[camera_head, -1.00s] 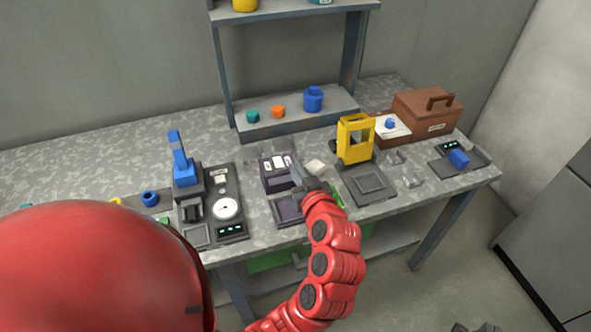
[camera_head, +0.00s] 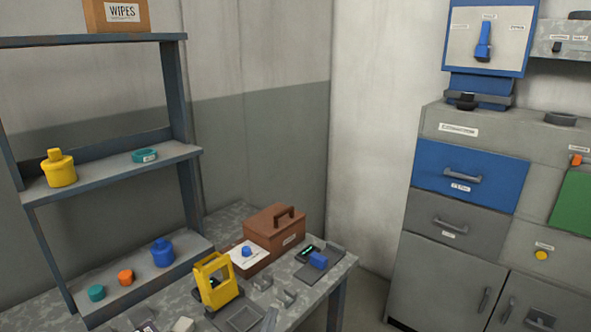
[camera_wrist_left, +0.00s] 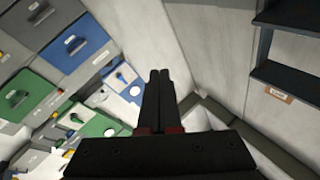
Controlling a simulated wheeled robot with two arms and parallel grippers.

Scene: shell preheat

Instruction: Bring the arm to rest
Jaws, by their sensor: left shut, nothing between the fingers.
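My left gripper (camera_wrist_left: 160,78) points away from the wrist camera in the left wrist view. Its two dark fingers lie together with nothing between them.
The bench (camera_head: 335,262) carries a yellow frame (camera_head: 218,282), a brown box (camera_head: 275,232) and a blue-topped device (camera_head: 318,260). A shelf rack (camera_head: 110,172) stands at left. A grey cabinet (camera_head: 435,270) with a blue drawer (camera_head: 465,177) stands at right. Floor shows between bench and cabinet.

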